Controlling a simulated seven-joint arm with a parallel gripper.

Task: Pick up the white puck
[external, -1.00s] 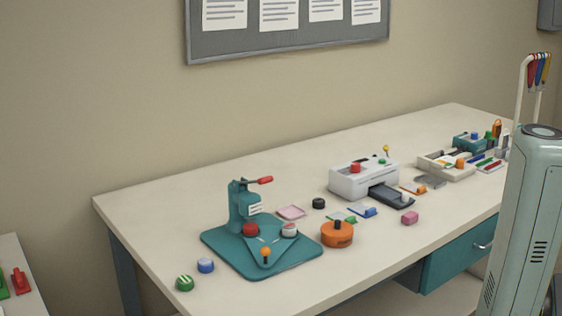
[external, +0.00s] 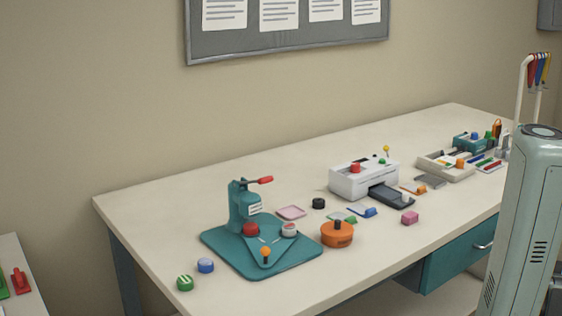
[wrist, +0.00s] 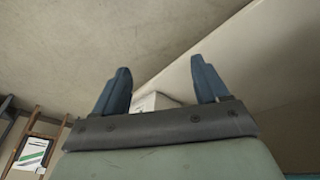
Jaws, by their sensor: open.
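The white puck (external: 289,229), with some red showing on it, sits on the right side of the teal press's base plate (external: 290,262) in the external view. A red puck (external: 250,230) is to its left, under the press head (external: 247,206). My gripper (wrist: 158,66) shows only in the wrist view. Its two blue fingers are wide apart with nothing held between them. The wrist view does not show the white puck, and the external view does not show my gripper, so I cannot tell the distance between them.
An orange round pot (external: 337,234) stands just right of the base plate. A black puck (external: 319,203) and pink tray (external: 291,212) lie behind. Blue (external: 205,265) and green (external: 185,283) pucks lie front left. A white laminator (external: 364,178) stands farther right. The table's left back is clear.

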